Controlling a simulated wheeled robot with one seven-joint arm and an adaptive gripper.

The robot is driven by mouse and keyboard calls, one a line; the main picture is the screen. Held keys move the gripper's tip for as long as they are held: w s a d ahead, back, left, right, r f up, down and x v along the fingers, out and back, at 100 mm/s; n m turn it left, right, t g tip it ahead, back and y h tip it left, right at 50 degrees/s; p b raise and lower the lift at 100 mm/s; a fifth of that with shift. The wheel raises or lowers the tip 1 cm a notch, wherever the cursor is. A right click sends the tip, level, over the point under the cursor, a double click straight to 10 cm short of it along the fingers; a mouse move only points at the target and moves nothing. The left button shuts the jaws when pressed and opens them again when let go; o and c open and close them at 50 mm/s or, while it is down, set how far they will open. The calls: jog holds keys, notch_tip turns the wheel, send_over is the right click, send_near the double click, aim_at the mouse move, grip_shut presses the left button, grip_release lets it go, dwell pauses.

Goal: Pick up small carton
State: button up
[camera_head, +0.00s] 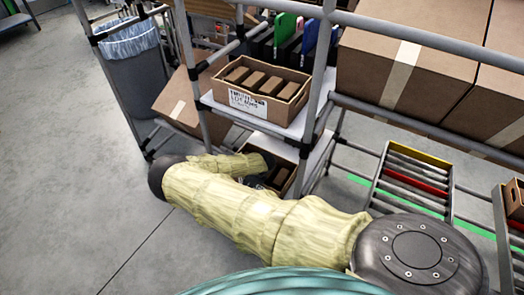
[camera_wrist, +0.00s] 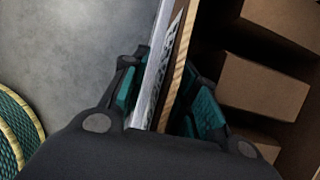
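Small brown cartons (camera_wrist: 262,86) lie in a row inside an open box in the wrist view. The box's wall (camera_wrist: 180,80) has a thin light-brown rim and a printed face. My gripper (camera_wrist: 166,98) is open, one teal-padded finger outside that wall and the other on the inner side, beside the cartons. No carton is between the fingers. In the head view, my arm bends back toward a lower-shelf box (camera_head: 283,176), and my gripper is not clearly visible there. More small cartons (camera_head: 262,82) sit in a labelled box (camera_head: 257,106) on the shelf above.
Grey rack posts (camera_head: 317,85) and shelf edges (camera_head: 250,121) stand close around the boxes. Large cartons (camera_head: 435,75) fill the right-hand shelf. A tilted carton (camera_head: 180,105) and a lined bin (camera_head: 135,80) stand behind to the left. The left floor is clear.

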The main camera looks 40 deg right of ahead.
grip_shut()
